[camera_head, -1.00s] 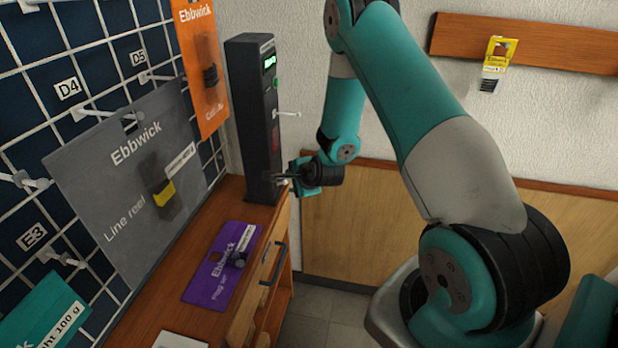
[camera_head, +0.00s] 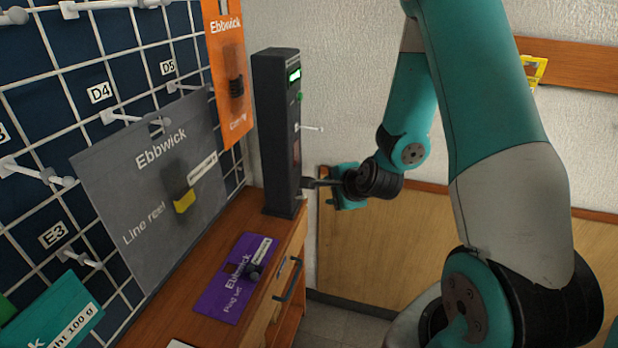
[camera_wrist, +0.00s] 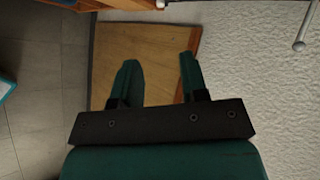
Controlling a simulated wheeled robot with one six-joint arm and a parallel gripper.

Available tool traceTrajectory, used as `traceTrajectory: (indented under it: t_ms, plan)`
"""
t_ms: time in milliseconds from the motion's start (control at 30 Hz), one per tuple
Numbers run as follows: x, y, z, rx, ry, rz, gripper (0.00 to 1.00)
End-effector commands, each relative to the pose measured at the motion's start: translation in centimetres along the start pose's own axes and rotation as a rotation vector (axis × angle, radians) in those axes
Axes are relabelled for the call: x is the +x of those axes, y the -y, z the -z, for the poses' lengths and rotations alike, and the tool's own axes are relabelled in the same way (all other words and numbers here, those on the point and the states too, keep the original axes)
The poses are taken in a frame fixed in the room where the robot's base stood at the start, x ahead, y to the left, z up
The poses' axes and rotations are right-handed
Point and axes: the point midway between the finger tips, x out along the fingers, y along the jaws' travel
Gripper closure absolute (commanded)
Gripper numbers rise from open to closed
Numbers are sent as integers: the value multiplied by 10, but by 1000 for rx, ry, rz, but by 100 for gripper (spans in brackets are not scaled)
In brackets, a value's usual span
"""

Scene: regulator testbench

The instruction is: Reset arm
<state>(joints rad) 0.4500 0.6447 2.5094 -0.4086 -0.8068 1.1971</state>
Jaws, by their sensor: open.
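My gripper (camera_head: 322,190) is beside the lower right side of the dark upright testbench box (camera_head: 277,150) in the head view. I cannot tell there whether it touches the box. In the wrist view my gripper (camera_wrist: 158,75) has its two fingers apart, with nothing between them. Beyond them are a wood panel and a white wall.
The box stands on a wooden cabinet (camera_head: 210,300) with a purple Ebbwick card (camera_head: 235,278) lying on it. A pegboard at left holds a grey Line reel card (camera_head: 150,190) and an orange card (camera_head: 226,75). A metal peg (camera_wrist: 299,46) juts out in the wrist view.

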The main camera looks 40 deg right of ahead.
Motion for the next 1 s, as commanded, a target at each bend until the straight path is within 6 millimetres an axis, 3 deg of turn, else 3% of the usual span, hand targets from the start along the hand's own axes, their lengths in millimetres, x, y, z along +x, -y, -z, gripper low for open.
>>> traceTrajectory:
  t_ms: [267,367,433,567,600,700,833,900,1000]
  plan:
    - [-2,3,-8,-34,20,-8,60]
    - [-13,11,-40,-176,103,-44,60]
    - [-31,16,-78,-356,206,-87,60]
    - [-92,12,-158,-818,466,-160,60]
    - [-115,6,-178,-970,550,-175,60]
    - [-176,-12,-213,-1338,750,-193,60]
    - [-244,-37,-228,-1730,967,-190,60]
    - [-270,-46,-227,-1878,1050,-185,60]
    - [-292,-55,-224,-2011,1127,-181,60]
